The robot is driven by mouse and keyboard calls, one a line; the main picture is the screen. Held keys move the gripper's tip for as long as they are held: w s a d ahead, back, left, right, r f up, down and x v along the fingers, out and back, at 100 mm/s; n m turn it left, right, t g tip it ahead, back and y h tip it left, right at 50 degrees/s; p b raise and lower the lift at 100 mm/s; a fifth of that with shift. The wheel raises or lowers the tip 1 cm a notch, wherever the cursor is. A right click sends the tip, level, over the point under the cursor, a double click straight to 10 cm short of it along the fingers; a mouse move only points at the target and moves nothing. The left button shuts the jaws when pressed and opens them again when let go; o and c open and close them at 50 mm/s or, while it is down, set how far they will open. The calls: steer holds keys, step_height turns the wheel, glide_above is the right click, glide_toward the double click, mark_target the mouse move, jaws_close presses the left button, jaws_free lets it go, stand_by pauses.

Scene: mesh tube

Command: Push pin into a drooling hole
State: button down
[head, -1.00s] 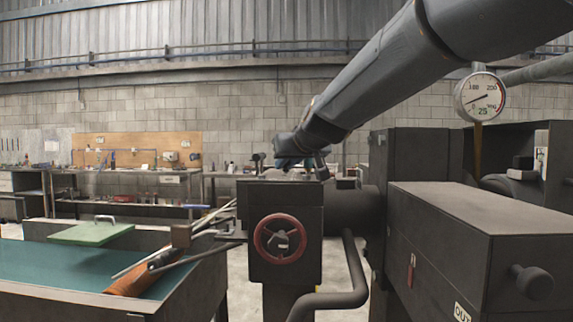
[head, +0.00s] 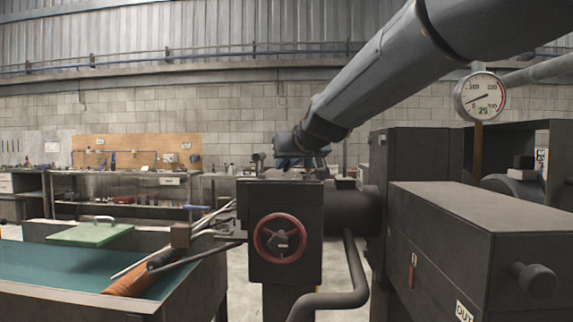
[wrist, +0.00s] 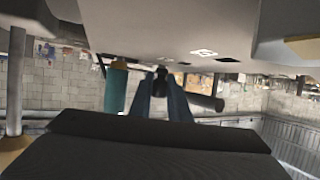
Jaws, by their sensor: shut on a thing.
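My gripper (wrist: 160,88) shows in the wrist view as two blue fingers converging on a small dark piece (wrist: 161,72), which may be the pin. The fingers are shut on it. In the head view my gripper (head: 303,162) is at the end of the arm, just above and behind the dark box with the red handwheel (head: 280,238). Its fingertips and the pin cannot be made out there. I cannot identify a drooling hole in either view. A teal cylinder (wrist: 116,88) and a dark rod (wrist: 205,102) show beside the fingers in the wrist view.
A dark pipe (head: 352,270) runs down right of the handwheel box. A large dark cabinet (head: 470,225) and a pressure gauge (head: 481,97) stand at right. A teal-topped bench (head: 60,270) with a green lid (head: 92,234) and tools is at left.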

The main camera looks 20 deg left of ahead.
steer(key=c, duration=1.6)
jaws_free()
steer(key=shift+b+v, duration=0.35)
steer(key=shift+v, duration=3.55)
